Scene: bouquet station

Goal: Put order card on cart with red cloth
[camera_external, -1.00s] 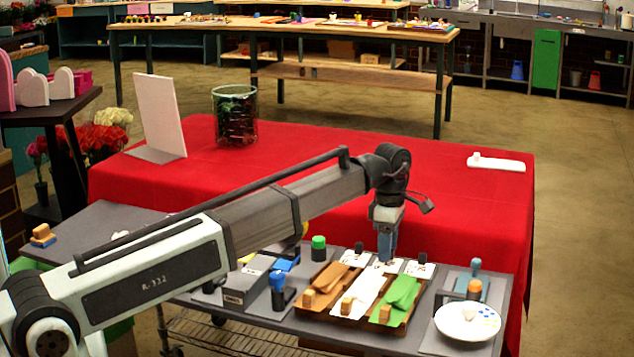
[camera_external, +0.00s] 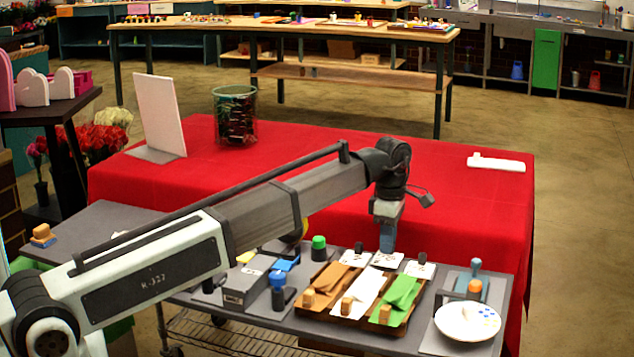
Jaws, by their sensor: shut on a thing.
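My gripper (camera_external: 387,249) points down over the grey workbench, in front of the red cloth. It is shut on the middle one of several small white cards with dark print, the order card (camera_external: 386,261). The card's grip is hidden by the fingers, and I cannot tell for sure whether the card is clear of the bench. Two similar cards with black knobs lie to its left (camera_external: 351,257) and right (camera_external: 420,270). The cart with red cloth (camera_external: 330,160) stands right behind the bench, its top mostly bare.
A brown tray (camera_external: 337,314) with orange, white and green envelopes is in front of the cards. A white plate (camera_external: 455,322) and stamps are at right.

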